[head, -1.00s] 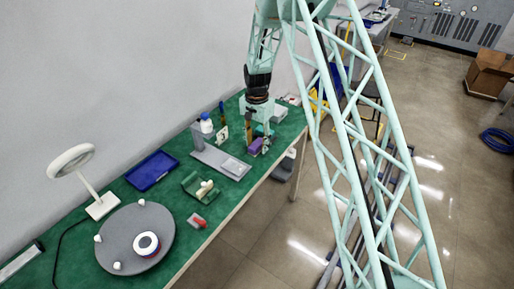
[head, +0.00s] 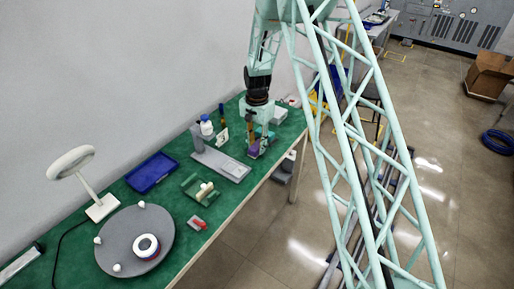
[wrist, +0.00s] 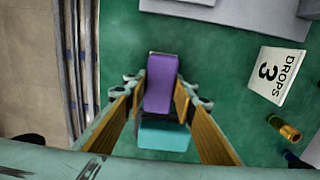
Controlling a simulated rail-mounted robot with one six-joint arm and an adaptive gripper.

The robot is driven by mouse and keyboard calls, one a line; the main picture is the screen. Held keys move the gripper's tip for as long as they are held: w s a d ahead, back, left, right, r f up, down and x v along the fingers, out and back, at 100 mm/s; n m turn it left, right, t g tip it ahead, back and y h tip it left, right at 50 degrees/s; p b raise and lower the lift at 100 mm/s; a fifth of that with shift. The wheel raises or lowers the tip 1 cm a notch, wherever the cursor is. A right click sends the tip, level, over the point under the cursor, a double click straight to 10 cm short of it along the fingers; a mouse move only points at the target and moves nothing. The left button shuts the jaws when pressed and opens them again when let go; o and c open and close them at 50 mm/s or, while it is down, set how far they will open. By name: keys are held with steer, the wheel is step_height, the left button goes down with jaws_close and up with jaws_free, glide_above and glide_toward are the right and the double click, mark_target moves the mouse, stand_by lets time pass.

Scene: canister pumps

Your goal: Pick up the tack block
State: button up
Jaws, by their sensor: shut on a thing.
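A purple block (wrist: 161,83), the likely tack block, is between the two fingertips of my gripper (wrist: 162,92) in the wrist view. The fingers are shut on its sides. In the head view the purple block (head: 254,147) shows small and partly covered by my gripper (head: 257,142), near the front edge of the green table. A teal box-shaped thing (wrist: 163,134) lies just below the purple block in the wrist view, between the fingers. I cannot tell whether it touches the purple block, or whether the block is clear of the table.
A grey stand (head: 225,163) is left of my gripper. A white card reading "DROPS 3" (wrist: 277,75) and a brass-ended cylinder (wrist: 284,128) are to the right in the wrist view. A blue tray (head: 152,171) and grey turntable (head: 134,240) are farther left. The table's front edge is close.

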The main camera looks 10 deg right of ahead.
steer(key=shift+r, duration=0.2)
steer(key=shift+r, duration=1.45)
steer(key=shift+s+r, duration=0.1)
steer(key=shift+r, duration=0.1)
steer(key=s+r, duration=0.1)
steer(key=s, duration=1.4)
steer(key=shift+s+a+r+p, duration=0.15)
steer(key=shift+s+a+p, duration=0.25)
steer(key=shift+p, duration=0.05)
steer(key=shift+o, duration=0.9)
steer(key=shift+w, duration=0.1)
steer(key=shift+c, duration=0.2)
step_height(320, 180, up, 20)
steer(key=n+b, duration=0.1)
steer(key=n, duration=0.5)
glide_above(257, 146)
steer(key=s, duration=0.4)
